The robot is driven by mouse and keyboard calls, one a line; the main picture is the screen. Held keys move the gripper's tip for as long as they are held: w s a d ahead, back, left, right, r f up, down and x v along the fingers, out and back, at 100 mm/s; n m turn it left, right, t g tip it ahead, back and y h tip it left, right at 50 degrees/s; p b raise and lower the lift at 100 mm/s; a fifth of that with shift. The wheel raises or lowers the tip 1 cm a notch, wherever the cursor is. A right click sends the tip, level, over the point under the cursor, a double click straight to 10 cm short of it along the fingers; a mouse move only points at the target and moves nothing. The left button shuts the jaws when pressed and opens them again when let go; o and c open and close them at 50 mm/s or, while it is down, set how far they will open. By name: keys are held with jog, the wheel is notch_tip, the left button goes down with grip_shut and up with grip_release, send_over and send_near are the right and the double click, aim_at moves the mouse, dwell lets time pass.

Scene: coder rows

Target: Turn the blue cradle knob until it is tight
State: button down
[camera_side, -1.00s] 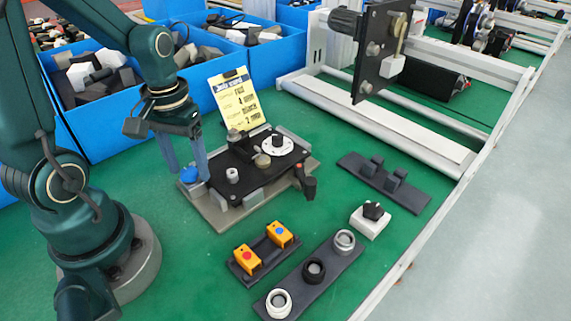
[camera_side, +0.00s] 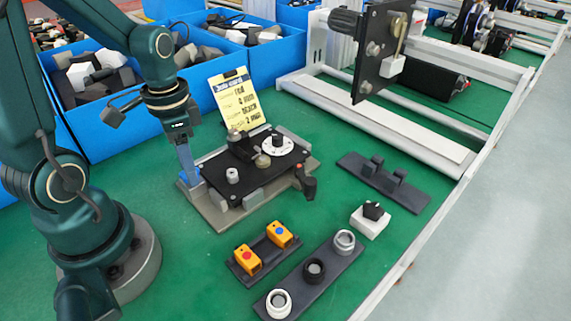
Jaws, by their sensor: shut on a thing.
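The blue cradle knob (camera_side: 193,182) sits at the left end of the black cradle plate (camera_side: 255,180), which is on a grey base. My gripper (camera_side: 189,172) points down over the knob with its blue-grey fingers shut on it. The fingers hide most of the knob, so its turn angle cannot be read. A white dial (camera_side: 277,146) with a black knob and a small grey post (camera_side: 232,175) are on the same plate.
A yellow job card (camera_side: 236,97) stands behind the cradle. Orange blocks (camera_side: 264,248), a rack of rings (camera_side: 314,270), a white block with a black knob (camera_side: 370,219) and a dark holder (camera_side: 384,182) lie in front and right. Blue bins (camera_side: 120,138) stand behind.

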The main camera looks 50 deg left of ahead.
jog(key=shift+m, duration=1)
jog(key=m, duration=0.8)
jog(key=shift+f+m, duration=0.1)
jog(key=shift+m, duration=0.3)
jog(key=c, duration=0.5)
grip_release()
jog(key=shift+c, duration=0.2)
jog(key=shift+r, duration=2.55)
